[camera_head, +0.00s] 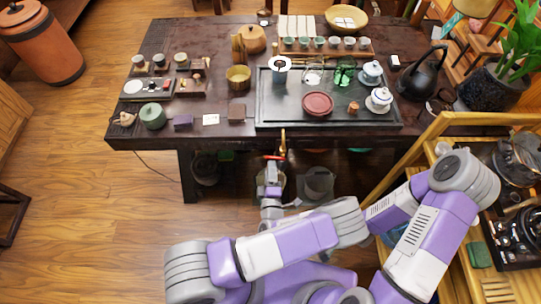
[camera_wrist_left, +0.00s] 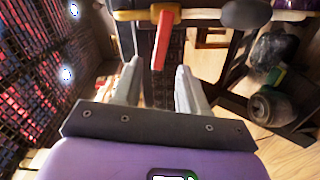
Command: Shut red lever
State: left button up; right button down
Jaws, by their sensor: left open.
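The red lever (camera_head: 274,157) shows just below the front edge of the dark table, by a brass tap (camera_head: 283,141). In the left wrist view the red lever (camera_wrist_left: 162,42) hangs down the picture from a brass part (camera_wrist_left: 165,11). My left gripper (camera_head: 271,165) is at the lever in the head view. In the left wrist view the left gripper (camera_wrist_left: 159,70) is open, with the lever's lower end between its fingertips and a gap on each side. I cannot tell whether any finger touches it. My right arm shows at the right, but its gripper does not show.
The dark table (camera_head: 220,135) bears a black tea tray (camera_head: 285,118), a red-brown tea cake (camera_head: 317,103), several cups and a black kettle (camera_head: 422,75). A wooden shelf (camera_head: 425,150) stands at the right. Open floor lies at the left.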

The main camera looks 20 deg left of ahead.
aim_at(271, 159)
pick_arm(q)
jog(key=shift+w, duration=0.45)
jog(key=b+x, duration=0.1)
jog(key=x, duration=0.5)
jog(key=shift+w, duration=0.3)
